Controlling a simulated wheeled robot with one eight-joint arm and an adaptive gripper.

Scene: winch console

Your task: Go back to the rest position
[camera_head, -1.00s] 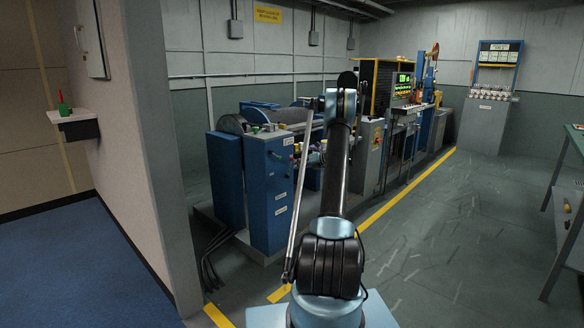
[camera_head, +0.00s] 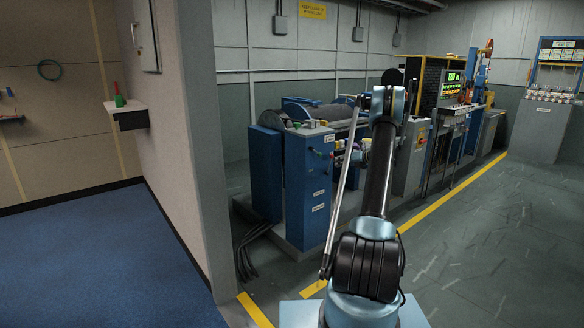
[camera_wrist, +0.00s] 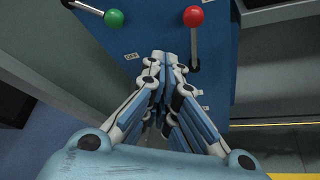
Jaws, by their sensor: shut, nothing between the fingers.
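My gripper (camera_wrist: 164,62) is shut and empty in the wrist view. Its fingertips appear over the face of a blue console (camera_wrist: 165,25), below and between a green-knobbed lever (camera_wrist: 114,18) and a red-knobbed lever (camera_wrist: 193,17). Whether the fingers touch the console cannot be told. In the head view my arm reaches forward, and the gripper itself is hidden behind it. The blue winch console (camera_head: 309,185) stands left of my arm, with small coloured knobs on its side and the winch drum (camera_head: 335,113) behind it.
A wall end (camera_head: 195,150) stands close on the left, with a small shelf (camera_head: 128,114) holding a green item. Blue carpet (camera_head: 90,260) lies beyond it. Grey control cabinets (camera_head: 412,160) stand behind my arm. The grey floor right of the yellow line (camera_head: 440,217) is clear.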

